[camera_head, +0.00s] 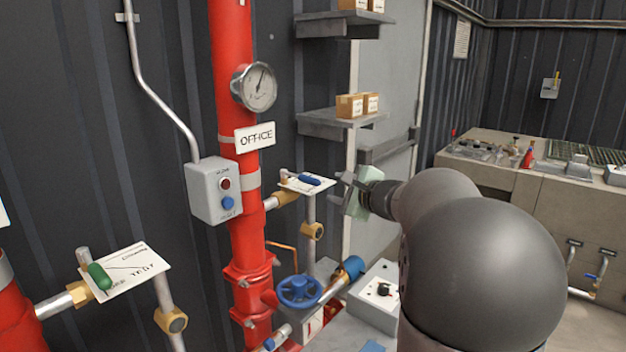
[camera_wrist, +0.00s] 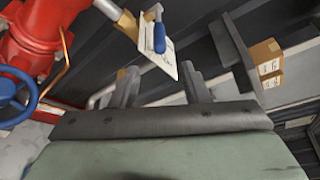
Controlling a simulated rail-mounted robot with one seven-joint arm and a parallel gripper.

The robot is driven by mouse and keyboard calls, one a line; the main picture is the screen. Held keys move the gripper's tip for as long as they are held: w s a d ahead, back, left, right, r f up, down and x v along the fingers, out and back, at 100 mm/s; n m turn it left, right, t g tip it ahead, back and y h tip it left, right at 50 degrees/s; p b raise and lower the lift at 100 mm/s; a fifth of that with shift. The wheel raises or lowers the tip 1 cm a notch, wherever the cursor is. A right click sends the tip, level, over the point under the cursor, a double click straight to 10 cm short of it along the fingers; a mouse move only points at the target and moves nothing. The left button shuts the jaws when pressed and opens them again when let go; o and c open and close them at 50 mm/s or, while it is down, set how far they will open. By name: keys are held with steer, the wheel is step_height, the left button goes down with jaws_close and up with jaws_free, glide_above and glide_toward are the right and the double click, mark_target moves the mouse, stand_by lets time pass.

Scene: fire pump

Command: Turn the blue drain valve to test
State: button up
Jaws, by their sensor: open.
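The blue drain valve handle (camera_head: 310,180) sits on a white label plate (camera_head: 293,184), on a brass and grey branch from the red pipe marked OFFICE. In the wrist view the blue handle (camera_wrist: 159,38) is at top centre, beyond the fingertips, with its white plate (camera_wrist: 166,62) behind it. My gripper (camera_head: 342,183) is just right of the handle in the head view and apart from it. In the wrist view my gripper (camera_wrist: 160,86) has its two fingers spread with nothing between them. The lettering on the blue valve's plate is too small to read.
A green-handled valve (camera_head: 100,275) with a TEST plate is at lower left. A blue handwheel (camera_head: 299,291) is below. A grey button box (camera_head: 213,190) and gauge (camera_head: 254,87) flank the red pipe (camera_head: 233,45). Shelves with boxes (camera_head: 357,105) stand behind.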

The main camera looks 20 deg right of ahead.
mark_target(310, 181)
steer(key=p+x, duration=0.3)
steer(key=x, duration=1.1)
steer(key=shift+w+d, duration=0.1)
steer(key=shift+d, duration=0.05)
jaws_close()
